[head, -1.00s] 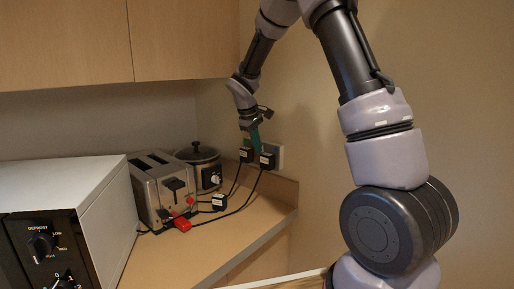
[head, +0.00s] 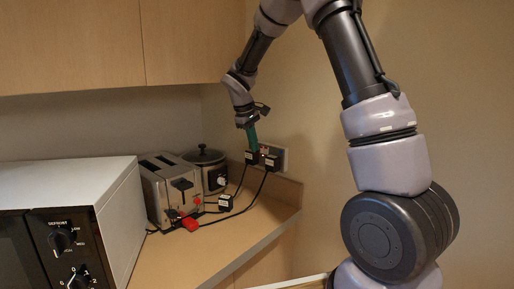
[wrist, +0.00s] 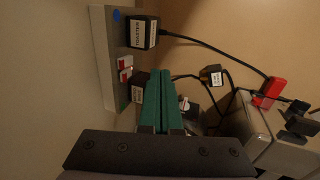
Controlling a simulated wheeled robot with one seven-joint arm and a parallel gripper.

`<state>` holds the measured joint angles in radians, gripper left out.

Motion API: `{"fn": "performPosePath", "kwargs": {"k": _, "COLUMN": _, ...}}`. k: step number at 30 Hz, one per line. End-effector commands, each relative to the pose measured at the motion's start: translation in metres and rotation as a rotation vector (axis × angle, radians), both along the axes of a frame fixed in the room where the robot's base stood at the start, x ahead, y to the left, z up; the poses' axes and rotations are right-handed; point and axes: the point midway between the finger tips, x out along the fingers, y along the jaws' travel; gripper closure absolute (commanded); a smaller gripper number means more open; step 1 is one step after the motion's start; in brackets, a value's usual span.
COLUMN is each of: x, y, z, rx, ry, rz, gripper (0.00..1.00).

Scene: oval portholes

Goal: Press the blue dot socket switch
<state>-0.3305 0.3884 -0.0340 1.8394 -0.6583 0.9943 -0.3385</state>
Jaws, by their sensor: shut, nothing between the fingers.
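The wall socket plate (wrist: 106,60) has a blue dot (wrist: 116,15) near its upper end in the wrist view. Two red-and-white switches, the upper one (wrist: 125,62) and the lower one (wrist: 124,76), sit side by side in its middle. The upper one is nearer the blue dot. A black plug labelled toaster (wrist: 143,32) is at the blue-dot end. My gripper (wrist: 160,74) has green fingers, shut and empty, in front of the plate. They partly hide a second black plug (wrist: 138,88). In the head view my gripper (head: 253,148) is close to the plate (head: 281,154).
Black cords run from the plugs across the counter (head: 222,243). A microwave (head: 110,190) is at the left. Cabinets (head: 190,40) hang above.

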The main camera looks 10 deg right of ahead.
Motion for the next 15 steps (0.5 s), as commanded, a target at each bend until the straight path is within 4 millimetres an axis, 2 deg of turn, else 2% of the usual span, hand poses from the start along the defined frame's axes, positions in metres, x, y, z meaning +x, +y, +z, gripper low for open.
{"fn": "performPosePath", "kwargs": {"k": 1, "x": 0.000, "y": 0.002, "z": 0.013, "rx": 0.003, "ry": -0.009, "rz": -0.001, "gripper": 1.00}}
{"fn": "performPosePath", "kwargs": {"k": 9, "x": -0.010, "y": 0.016, "z": 0.061, "rx": 0.002, "ry": -0.007, "rz": -0.002, "gripper": 1.00}}
{"fn": "performPosePath", "kwargs": {"k": 15, "x": -0.015, "y": 0.022, "z": 0.083, "rx": 0.002, "ry": -0.006, "rz": 0.000, "gripper": 1.00}}
